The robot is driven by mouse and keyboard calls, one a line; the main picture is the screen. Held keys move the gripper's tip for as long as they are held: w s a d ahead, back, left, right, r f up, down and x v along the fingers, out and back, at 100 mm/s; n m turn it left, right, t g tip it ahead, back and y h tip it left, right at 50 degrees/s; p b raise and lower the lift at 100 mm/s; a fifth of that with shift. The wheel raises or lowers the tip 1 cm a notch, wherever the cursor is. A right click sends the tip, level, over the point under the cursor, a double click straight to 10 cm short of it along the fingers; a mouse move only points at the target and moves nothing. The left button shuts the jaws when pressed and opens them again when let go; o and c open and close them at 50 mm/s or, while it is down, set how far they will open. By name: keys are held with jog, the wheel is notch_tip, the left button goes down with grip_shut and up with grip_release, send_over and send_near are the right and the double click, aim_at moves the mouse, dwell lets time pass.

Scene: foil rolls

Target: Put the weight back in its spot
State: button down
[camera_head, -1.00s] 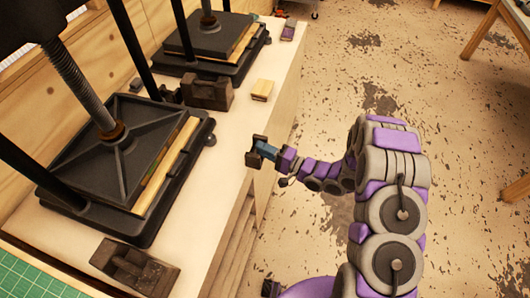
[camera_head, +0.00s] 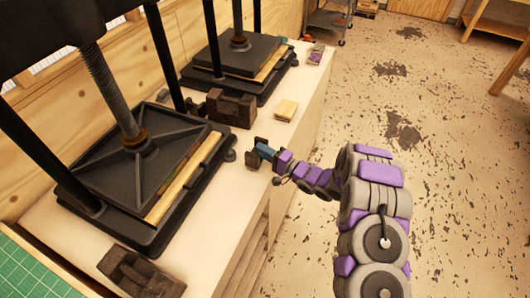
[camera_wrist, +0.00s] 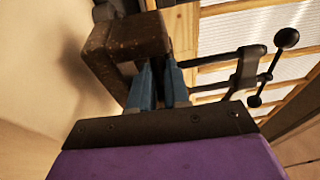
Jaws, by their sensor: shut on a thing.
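Another dark notched block (camera_head: 140,274) lies at the near end of the bench. I cannot tell which place is the weight's spot.
A large black press (camera_head: 148,165) stands left of my gripper, and a second press (camera_head: 240,62) is farther back. A small tan block (camera_head: 286,109) lies near the bench edge. A green cutting mat (camera_head: 35,270) is at near left.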

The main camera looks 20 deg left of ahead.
notch_tip(320, 180, down, 3)
jog(key=shift+r, duration=0.15)
jog(key=c, duration=1.1)
grip_release()
jog(key=shift+s, duration=0.1)
jog(key=shift+d, duration=0.1)
jog(key=p+v, duration=0.1)
jog(key=v, duration=1.1)
